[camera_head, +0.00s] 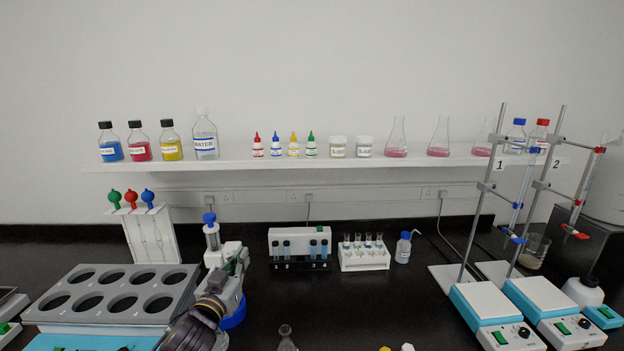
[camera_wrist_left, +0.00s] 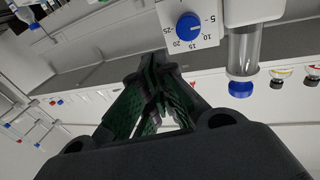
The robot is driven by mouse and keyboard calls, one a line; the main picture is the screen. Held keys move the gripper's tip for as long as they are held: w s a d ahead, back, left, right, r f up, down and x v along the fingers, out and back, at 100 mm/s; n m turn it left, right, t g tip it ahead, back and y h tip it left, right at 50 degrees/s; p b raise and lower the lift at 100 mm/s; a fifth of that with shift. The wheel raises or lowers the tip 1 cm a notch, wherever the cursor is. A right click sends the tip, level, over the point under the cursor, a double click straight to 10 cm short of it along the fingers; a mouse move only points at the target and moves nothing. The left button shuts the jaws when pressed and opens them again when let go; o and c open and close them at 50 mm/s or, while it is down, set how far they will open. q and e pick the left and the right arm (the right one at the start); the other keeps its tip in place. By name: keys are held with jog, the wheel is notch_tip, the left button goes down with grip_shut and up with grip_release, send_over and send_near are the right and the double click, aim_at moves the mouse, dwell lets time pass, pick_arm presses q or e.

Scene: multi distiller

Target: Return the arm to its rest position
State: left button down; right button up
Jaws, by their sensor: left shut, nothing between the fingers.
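My left arm comes up from the bottom of the head view, left of the middle. My left gripper (camera_head: 238,263) is in front of the white bottle-top dispenser (camera_head: 212,238) with its blue cap. In the left wrist view, the green-padded fingers of my left gripper (camera_wrist_left: 158,92) are together, with nothing between them. The dispenser's dial with a blue knob (camera_wrist_left: 189,27) shows just beyond the fingertips, with its clear tube and blue cap to the right. I cannot tell whether the gripper touches the dispenser. My right gripper is not in view.
A grey rack with round holes (camera_head: 110,312) stands left of my arm. Small racks (camera_head: 364,259) stand at the back middle. Two stirrers (camera_head: 490,302) with clamp stands are at right. A shelf (camera_head: 240,164) holds bottles and flasks. The middle of the black bench (camera_head: 350,305) is mostly clear.

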pick_arm(q)
jog(key=s+a+f+n+g+y, duration=0.1)
jog(key=s+a+f+g+y, duration=0.15)
jog(key=s+f, duration=0.4)
jog(key=s+a+f+n+g+y, duration=0.1)
jog(key=s+f+g, duration=0.3)
jog(key=f, duration=0.6)
jog(key=s+f+m+g, duration=0.1)
jog(key=s+f+g, duration=0.35)
jog(key=s, duration=0.55)
jog(key=s+f+m+g, duration=0.1)
jog(key=s+f+g, duration=0.4)
jog(key=s, duration=0.4)
notch_tip(320, 180, down, 32)
jog(key=s+f, duration=0.1)
jog(key=s, duration=0.2)
jog(key=s+a+f, duration=0.2)
jog(key=s+f, duration=0.8)
jog(key=s, duration=0.1)
jog(key=s+a+f+g, duration=0.1)
jog(key=s+a+f, duration=0.2)
jog(key=s+f, duration=0.7)
jog(key=shift+s, duration=0.5)
